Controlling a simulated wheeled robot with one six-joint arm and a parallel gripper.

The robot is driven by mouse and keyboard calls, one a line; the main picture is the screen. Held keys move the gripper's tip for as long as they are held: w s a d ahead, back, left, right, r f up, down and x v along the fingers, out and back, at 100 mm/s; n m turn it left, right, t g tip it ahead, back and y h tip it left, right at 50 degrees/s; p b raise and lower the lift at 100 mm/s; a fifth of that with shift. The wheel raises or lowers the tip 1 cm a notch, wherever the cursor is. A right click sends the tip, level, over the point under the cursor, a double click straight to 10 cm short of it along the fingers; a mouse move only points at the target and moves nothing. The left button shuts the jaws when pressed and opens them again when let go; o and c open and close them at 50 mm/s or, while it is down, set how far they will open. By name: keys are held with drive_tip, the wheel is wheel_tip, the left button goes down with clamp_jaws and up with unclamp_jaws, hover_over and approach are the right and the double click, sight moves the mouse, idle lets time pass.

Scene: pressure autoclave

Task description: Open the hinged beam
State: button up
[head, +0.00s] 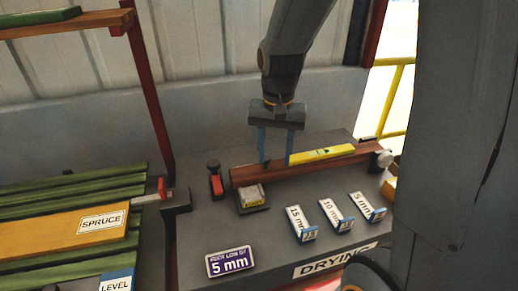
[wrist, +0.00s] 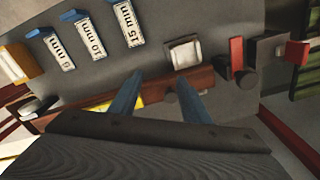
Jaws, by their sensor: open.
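The hinged beam (head: 245,176) is a long reddish-brown bar lying flat across the grey bench, and it also shows in the wrist view (wrist: 75,114). A yellow level (head: 322,154) lies along its right part. A pale round knob (head: 383,158) is at its right end. Contact cannot be told.
A red-handled clamp (head: 215,182) stands left of the beam, a small grey box (head: 251,196) in front. A spruce board (head: 75,226) lies left.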

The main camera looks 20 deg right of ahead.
drive_tip(key=w+r+m, duration=0.1)
drive_tip(key=w, duration=0.1)
drive_tip(key=w+m, duration=0.1)
drive_tip(key=w, duration=0.1)
drive_tip(key=w+r+m+p, duration=0.1)
drive_tip(key=w, duration=0.1)
drive_tip(key=shift+w+a+r, duration=0.15)
drive_tip(key=shift+a+r, duration=0.1)
drive_tip(key=shift+r, duration=0.1)
drive_tip(key=shift+w+f+m, duration=0.15)
drive_tip(key=shift+m, duration=0.25)
wheel_tip(320, 180, down, 7)
drive_tip(key=shift+f+p, duration=0.15)
drive_tip(key=shift+p, duration=0.55)
drive_tip(key=shift+c, duration=0.3)
clamp_jaws()
